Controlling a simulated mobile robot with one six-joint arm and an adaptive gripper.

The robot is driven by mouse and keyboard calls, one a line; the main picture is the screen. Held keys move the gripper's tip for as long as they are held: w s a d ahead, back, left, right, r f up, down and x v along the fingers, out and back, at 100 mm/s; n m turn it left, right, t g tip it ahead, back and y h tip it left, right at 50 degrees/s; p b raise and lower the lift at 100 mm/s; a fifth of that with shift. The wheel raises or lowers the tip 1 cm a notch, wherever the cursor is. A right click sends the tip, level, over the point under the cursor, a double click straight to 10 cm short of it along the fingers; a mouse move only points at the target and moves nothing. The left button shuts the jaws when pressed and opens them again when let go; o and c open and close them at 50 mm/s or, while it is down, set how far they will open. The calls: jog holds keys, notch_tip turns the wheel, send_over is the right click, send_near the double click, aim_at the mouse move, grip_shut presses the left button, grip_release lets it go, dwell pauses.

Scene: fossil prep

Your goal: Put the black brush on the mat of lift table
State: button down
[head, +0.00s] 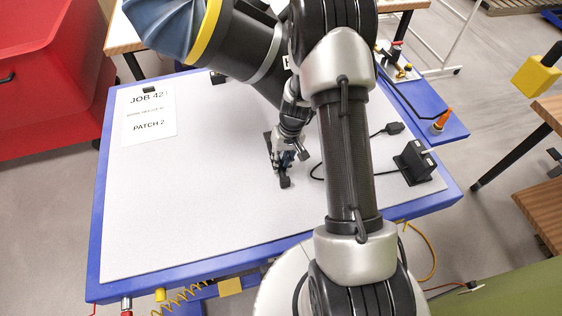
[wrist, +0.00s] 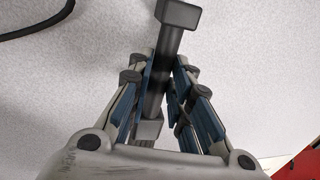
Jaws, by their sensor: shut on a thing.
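The black brush (wrist: 168,60) is a dark bar with a square block at its far end in the wrist view. My gripper (wrist: 170,95) is shut on its shaft, with blue-lined fingers on both sides. In the head view my gripper (head: 287,150) is low over the pale grey mat (head: 200,210) of the blue-edged lift table (head: 97,215). One dark end of the brush (head: 285,182) shows just in front of the fingers. The rest is partly hidden by my gripper. I cannot tell whether the brush touches the mat.
A paper sheet (head: 149,112) reading "JOB 42" lies at the mat's left. A black block (head: 414,163) and a black cable (head: 352,148) are at the right. A red bin (head: 45,95) stands beyond the left edge. The mat's front left is clear.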

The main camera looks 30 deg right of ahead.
jog(key=c, duration=1.5)
grip_release()
jog(key=shift+o, duration=0.2)
notch_tip(320, 180, up, 19)
jog(key=s+p, duration=0.1)
jog(key=p, duration=0.1)
jog(key=s+a+r+n+t+h, duration=0.1)
jog(key=s+a+r, duration=0.2)
jog(key=r, duration=0.2)
jog(key=s+a+r+t, duration=0.1)
jog(key=s+a+r, duration=0.2)
jog(key=r, duration=0.3)
jog(key=s+a+r+t, duration=0.1)
jog(key=s+a+r, duration=0.1)
jog(key=s, duration=0.5)
jog(key=s+a+r+n+t+h, duration=0.1)
jog(key=s+a+r, duration=0.1)
jog(key=s+r, duration=0.2)
jog(key=s, duration=0.3)
jog(key=shift+s+a, duration=0.15)
jog(key=shift+s, duration=0.15)
